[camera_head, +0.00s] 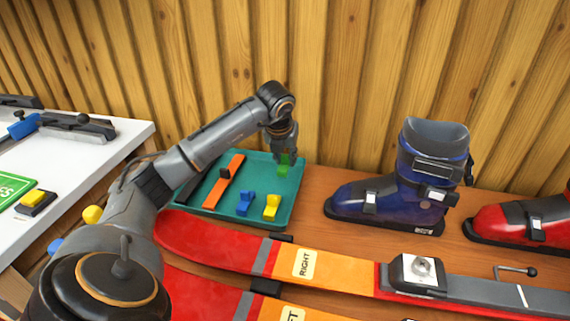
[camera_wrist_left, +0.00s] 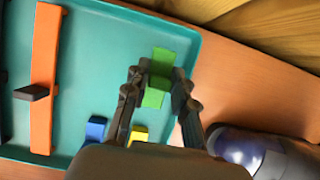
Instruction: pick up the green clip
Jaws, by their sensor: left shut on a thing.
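The green clip (camera_head: 284,166) is between the fingers of my left gripper (camera_head: 285,150), over the back right part of the teal tray (camera_head: 290,205). In the left wrist view the green clip (camera_wrist_left: 158,75) sits between the two fingertips of my left gripper (camera_wrist_left: 160,82), which is shut on it. I cannot tell whether the clip is clear of the tray floor. My right gripper is not in view.
The tray also holds a blue clip (camera_head: 245,203), a yellow clip (camera_head: 271,206) and an orange bar (camera_head: 223,182). A blue ski boot (camera_head: 385,200) stands to the right. Red and orange skis (camera_head: 340,268) lie in front. A wooden wall (camera_head: 330,75) is behind.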

